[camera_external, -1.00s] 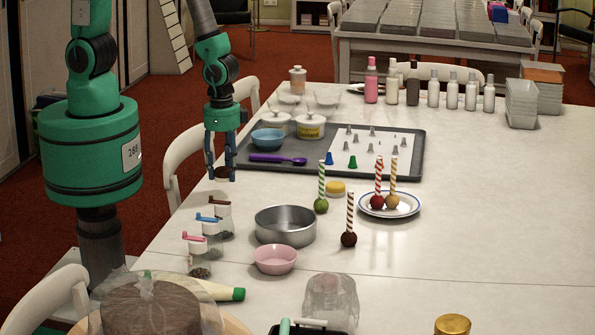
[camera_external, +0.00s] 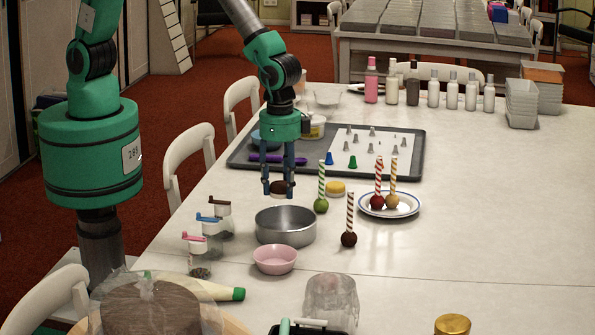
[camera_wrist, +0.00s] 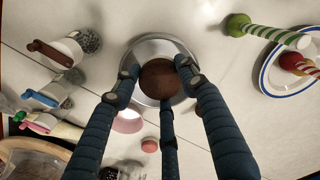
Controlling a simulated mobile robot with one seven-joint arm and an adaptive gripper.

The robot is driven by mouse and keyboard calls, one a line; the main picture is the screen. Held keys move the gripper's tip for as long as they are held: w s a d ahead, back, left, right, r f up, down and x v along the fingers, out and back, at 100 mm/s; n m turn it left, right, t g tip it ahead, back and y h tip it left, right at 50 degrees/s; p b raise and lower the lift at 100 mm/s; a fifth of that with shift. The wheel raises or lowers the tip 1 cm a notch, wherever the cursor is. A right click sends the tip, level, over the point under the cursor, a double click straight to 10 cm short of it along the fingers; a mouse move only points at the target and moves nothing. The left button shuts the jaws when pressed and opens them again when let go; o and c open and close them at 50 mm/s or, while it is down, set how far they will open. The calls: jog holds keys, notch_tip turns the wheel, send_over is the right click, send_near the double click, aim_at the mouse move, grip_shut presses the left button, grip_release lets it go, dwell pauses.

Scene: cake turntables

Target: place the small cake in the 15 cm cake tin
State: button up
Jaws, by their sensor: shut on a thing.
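The small cake (camera_external: 281,187) is a dark brown round, held between the fingertips of my gripper (camera_external: 279,190). In the wrist view the small cake (camera_wrist: 160,82) sits between the blue fingertips. The cake tin (camera_external: 285,232) is a round, shallow silver tin standing on the white table, and it looks empty. The gripper and cake are above the tin, apart from it, near its far side in the outside view. In the wrist view the tin (camera_wrist: 150,46) shows behind the cake, partly hidden by cake and fingers.
A pink bowl (camera_external: 275,260) stands just in front of the tin. Shakers (camera_external: 198,258) are to its left. Cake pops on striped sticks (camera_external: 349,238) stand to its right, others on a plate (camera_external: 412,211). A grey tray (camera_external: 415,160) lies behind. The table's right is mostly clear.

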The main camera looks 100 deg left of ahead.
aim_at(286, 223)
jog(key=w+d, duration=0.1)
jog(key=d+r, duration=0.1)
jog(key=shift+w+d, duration=0.4)
jog(key=shift+f, duration=0.2)
jog(key=shift+f+b, duration=0.65)
jog(key=shift+f, duration=2.35)
jog(key=shift+f, duration=0.1)
jog(key=shift+f+b, duration=0.4)
jog(key=shift+f, duration=1.35)
jog(key=shift+f, duration=0.15)
jog(key=o, duration=0.8)
jog(key=shift+o, duration=0.2)
